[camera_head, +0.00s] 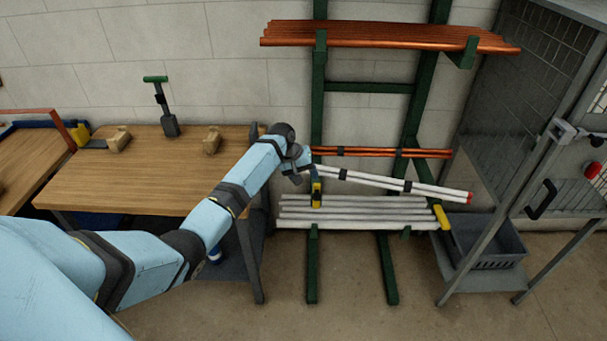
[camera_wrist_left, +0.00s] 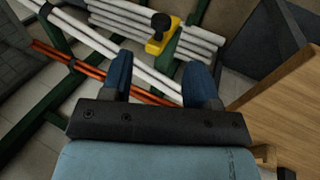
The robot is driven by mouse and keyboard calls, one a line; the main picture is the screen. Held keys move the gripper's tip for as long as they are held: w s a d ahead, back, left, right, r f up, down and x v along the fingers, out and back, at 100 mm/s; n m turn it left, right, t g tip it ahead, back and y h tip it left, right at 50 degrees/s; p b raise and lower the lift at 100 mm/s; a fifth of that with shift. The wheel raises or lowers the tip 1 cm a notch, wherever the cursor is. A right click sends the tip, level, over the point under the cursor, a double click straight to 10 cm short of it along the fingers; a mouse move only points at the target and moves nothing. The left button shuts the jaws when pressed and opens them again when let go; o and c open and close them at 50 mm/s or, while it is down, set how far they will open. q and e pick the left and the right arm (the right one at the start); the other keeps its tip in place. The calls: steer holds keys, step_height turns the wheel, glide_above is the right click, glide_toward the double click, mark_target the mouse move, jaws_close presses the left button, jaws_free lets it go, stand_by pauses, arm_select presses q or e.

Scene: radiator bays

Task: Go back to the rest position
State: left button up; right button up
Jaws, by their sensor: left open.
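My left gripper (camera_head: 304,172) is at the green rack, near the left ends of the white pipes. In the left wrist view, its two blue fingers (camera_wrist_left: 160,78) stand apart, with nothing clearly held between them. A tilted pair of white pipes (camera_head: 385,182), with dark bands and a red end, runs right from beside the gripper. A white pipe (camera_wrist_left: 100,42) also passes beyond the fingers in the wrist view; whether it touches them I cannot tell. My right gripper is not in view.
The green rack (camera_head: 315,265) carries copper pipes (camera_head: 390,36) on top and a lower row of white pipes (camera_head: 350,213). A yellow clamp (camera_wrist_left: 160,36) sits by that row. A wooden bench (camera_head: 130,180) is left; a grey crate (camera_head: 485,240) and mesh cage (camera_head: 520,90) are right.

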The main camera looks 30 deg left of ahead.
arm_select(q)
steer(key=shift+s+a+r, duration=0.1)
steer(key=shift+s+r, duration=0.05)
steer(key=shift+r, duration=0.25)
steer(key=shift+f, duration=0.1)
steer(key=s+d+f+m+t+y, duration=0.1)
steer(key=s+d+f+m+t, duration=0.1)
steer(key=s+d+f, duration=0.45)
steer(key=s+d+f+m+t+y, duration=0.15)
steer(key=s+d+f, duration=0.25)
steer(key=s+f, duration=0.4)
steer(key=s+d+r+m+t, duration=0.1)
steer(key=s+d+r+m, duration=0.1)
steer(key=s+d, duration=0.2)
steer(key=s+d+r+m+t+h, duration=0.1)
steer(key=s+d+t, duration=0.1)
steer(key=s, duration=0.9)
steer(key=s+d+r+m+t+h, duration=0.1)
steer(key=s+d+r+m, duration=0.1)
steer(key=s+d, duration=0.3)
steer(key=s+p, duration=0.1)
steer(key=s, duration=0.2)
steer(key=shift+d+r+m, duration=0.35)
